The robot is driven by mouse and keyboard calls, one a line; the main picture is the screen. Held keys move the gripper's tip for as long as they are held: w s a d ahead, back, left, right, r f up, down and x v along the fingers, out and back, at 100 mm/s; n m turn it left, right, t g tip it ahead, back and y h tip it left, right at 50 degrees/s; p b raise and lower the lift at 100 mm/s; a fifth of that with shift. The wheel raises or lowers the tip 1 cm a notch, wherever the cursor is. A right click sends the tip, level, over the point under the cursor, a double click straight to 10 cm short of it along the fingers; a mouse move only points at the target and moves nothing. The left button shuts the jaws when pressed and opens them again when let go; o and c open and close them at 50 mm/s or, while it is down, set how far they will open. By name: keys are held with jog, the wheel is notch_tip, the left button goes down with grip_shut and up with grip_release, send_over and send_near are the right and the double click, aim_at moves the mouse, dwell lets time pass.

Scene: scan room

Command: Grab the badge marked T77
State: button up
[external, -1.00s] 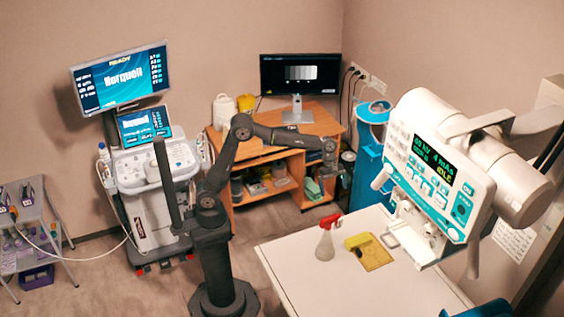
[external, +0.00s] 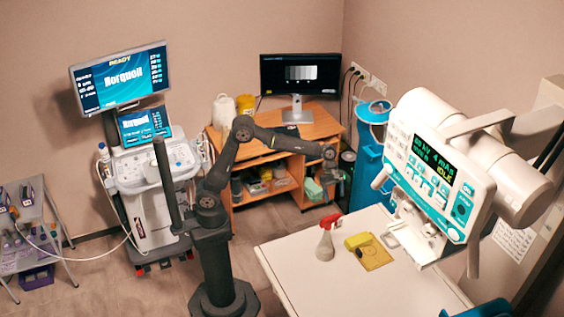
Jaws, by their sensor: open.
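I cannot make out a badge marked T77 or read such a mark anywhere in the external view. My gripper (external: 333,184) hangs at the end of my dark arm, beyond the far edge of the white table (external: 300,275) in the picture. It is small in this view, and it is open with nothing seen between its fingers. On the table lie a flat yellow-tan piece (external: 377,257) and a yellow block (external: 357,241) at its left edge. Any marking on them is too small to read.
A spray bottle with a red head (external: 325,243) stands left of the yellow block. The white scanner head (external: 432,180) overhangs the table's right side. The table's front left is clear.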

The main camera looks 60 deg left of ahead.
send_over(338, 229)
jog(key=a, duration=0.2)
jog(key=f, duration=1)
jog(key=shift+s+d+f, duration=0.2)
jog(key=shift+f, duration=0.1)
jog(key=shift+w+a+x, duration=0.1)
jog(key=shift+w+x, duration=0.05)
jog(key=shift+x, duration=1.15)
jog(key=shift+w+a+x, duration=0.1)
jog(key=shift+w+x, duration=0.05)
jog(key=shift+x, duration=1.15)
jog(key=shift+f, duration=0.1)
jog(key=c, duration=1)
jog(key=shift+c, duration=0.2)
